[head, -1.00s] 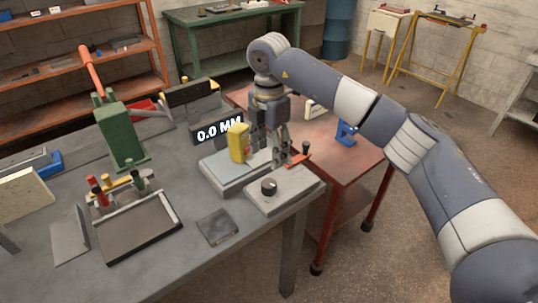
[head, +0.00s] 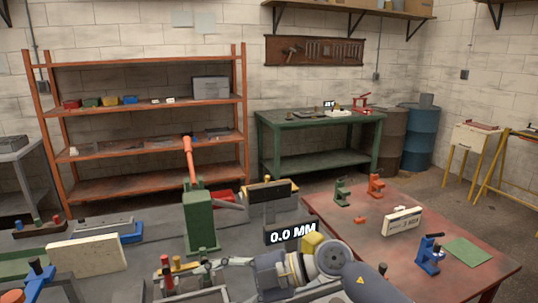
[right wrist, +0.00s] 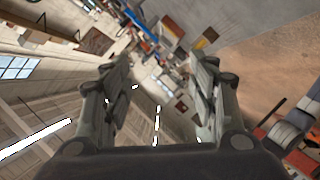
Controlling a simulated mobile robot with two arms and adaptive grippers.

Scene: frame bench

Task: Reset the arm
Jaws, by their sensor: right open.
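My right arm crosses the bottom middle of the head view, folded low, with its wrist turned to the left. My right gripper (head: 205,268) points left, near the tool holder with red and yellow handles (head: 168,270); I cannot tell whether they touch. In the right wrist view the right gripper (right wrist: 160,80) has its two fingers wide apart with nothing between them. The yellow block (head: 312,243) stands behind the arm beside the "0.0 MM" display (head: 291,233). My left gripper is not in view.
A green press with an orange lever (head: 200,220) stands on the grey bench behind the gripper. A red table (head: 365,233) at right holds small green, orange and blue presses. Orange shelves (head: 150,145) and a green workbench (head: 318,125) stand behind.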

